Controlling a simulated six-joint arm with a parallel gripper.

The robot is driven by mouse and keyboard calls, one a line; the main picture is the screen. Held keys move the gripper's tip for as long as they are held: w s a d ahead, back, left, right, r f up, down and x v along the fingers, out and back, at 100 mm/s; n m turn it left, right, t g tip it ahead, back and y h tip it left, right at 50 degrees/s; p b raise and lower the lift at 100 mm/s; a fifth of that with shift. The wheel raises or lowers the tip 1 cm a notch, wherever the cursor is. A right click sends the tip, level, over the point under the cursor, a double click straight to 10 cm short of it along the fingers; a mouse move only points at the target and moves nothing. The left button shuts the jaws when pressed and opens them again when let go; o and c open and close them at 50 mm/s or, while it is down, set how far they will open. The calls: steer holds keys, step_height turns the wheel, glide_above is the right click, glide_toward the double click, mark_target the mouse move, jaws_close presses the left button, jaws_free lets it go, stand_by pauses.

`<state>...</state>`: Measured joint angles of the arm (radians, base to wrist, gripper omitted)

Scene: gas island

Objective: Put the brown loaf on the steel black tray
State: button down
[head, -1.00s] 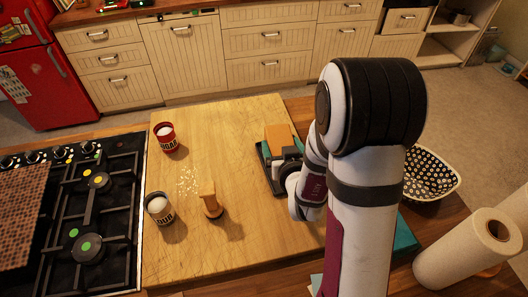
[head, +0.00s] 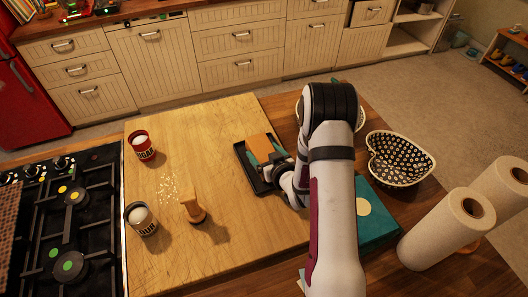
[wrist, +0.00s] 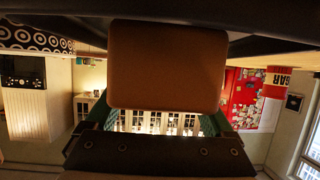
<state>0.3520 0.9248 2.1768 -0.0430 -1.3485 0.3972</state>
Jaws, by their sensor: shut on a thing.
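The brown loaf (head: 259,147) is a smooth orange-brown block at the steel black tray (head: 242,158), which lies on the right part of the wooden board. My gripper (head: 270,157) is shut on the loaf, over the tray. In the wrist view the loaf (wrist: 168,65) fills the upper middle, with green finger parts at its sides. My gripper hides part of the tray, and I cannot tell whether the loaf touches the tray floor.
A red-and-white can (head: 142,145), a dark-and-white can (head: 141,218) and a wooden stamp-like object (head: 192,207) stand left on the board (head: 180,265). A teal box (head: 375,218), patterned bowl (head: 400,158) and paper rolls (head: 447,228) are at right. The stove (head: 65,225) is left.

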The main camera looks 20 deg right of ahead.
mark_target(266, 155)
steer(key=shift+f, duration=0.1)
jaws_free()
steer(key=v, duration=0.7)
steer(key=shift+s, duration=0.3)
steer(key=shift+w+r, duration=0.1)
steer(key=shift+r, duration=0.3)
steer(key=s+a+r+m+g, duration=0.2)
steer(key=s+a+r+g, duration=0.2)
steer(key=s, duration=0.5)
steer(key=s+a+r+m+g, duration=0.2)
steer(key=s+a+r+g, duration=0.2)
steer(key=s, duration=0.6)
steer(key=s+a+r+m+g, duration=0.2)
steer(key=s+a+r+g, duration=0.3)
steer(key=s, duration=0.5)
steer(key=shift+r+g+y, duration=0.2)
steer(key=shift+g+y, duration=0.1)
steer(key=shift+y, duration=0.1)
